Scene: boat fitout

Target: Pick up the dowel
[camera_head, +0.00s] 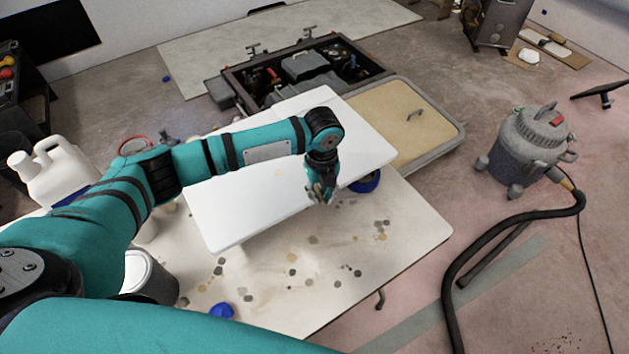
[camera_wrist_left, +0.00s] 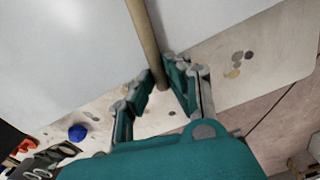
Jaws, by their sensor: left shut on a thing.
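The dowel (camera_wrist_left: 143,35) is a tan wooden rod. In the left wrist view it runs from the top edge down between the fingers of my left gripper (camera_wrist_left: 160,72), and its lower end shows between them. The gripper is shut on the dowel near that end. In the head view my left gripper (camera_head: 320,192) points down over the right part of the white board, near its front edge. I cannot make out the dowel clearly there. My right gripper is not in view.
The white board (camera_head: 225,215) is raised above a paint-spotted sheet (camera_head: 405,230). A blue item (camera_head: 221,311) lies on the sheet. A white jug (camera_head: 55,170) stands left. Behind are an open hatch frame (camera_head: 245,97) and a tan panel (camera_head: 400,130). A vacuum (camera_head: 525,145) and its hose are right.

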